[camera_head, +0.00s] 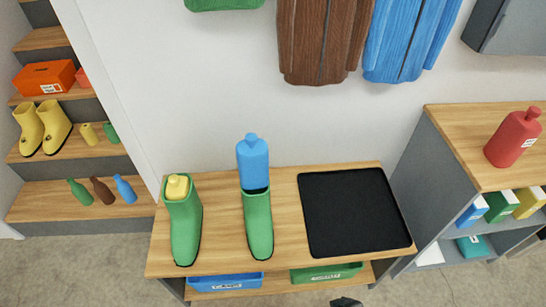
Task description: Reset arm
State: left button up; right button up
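Neither arm shows clearly in the head view. A small dark shape (346,302) at the bottom edge, right of centre, looks like the tip of my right gripper; its fingers cannot be made out. My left gripper is not in view. On the wooden bench, the left green boot (184,228) stands with a yellow bottle (178,187) in its opening. The right green boot (259,226) stands with a blue bottle (253,163) upright in its opening. The dark shape is apart from both boots.
A black tray (353,212) lies empty on the bench (226,235). Blue (225,282) and green (326,273) bins sit below. A red bottle (513,137) stands on the right cabinet (452,117). Left shelves hold yellow boots (43,128) and small bottles. Coats hang above.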

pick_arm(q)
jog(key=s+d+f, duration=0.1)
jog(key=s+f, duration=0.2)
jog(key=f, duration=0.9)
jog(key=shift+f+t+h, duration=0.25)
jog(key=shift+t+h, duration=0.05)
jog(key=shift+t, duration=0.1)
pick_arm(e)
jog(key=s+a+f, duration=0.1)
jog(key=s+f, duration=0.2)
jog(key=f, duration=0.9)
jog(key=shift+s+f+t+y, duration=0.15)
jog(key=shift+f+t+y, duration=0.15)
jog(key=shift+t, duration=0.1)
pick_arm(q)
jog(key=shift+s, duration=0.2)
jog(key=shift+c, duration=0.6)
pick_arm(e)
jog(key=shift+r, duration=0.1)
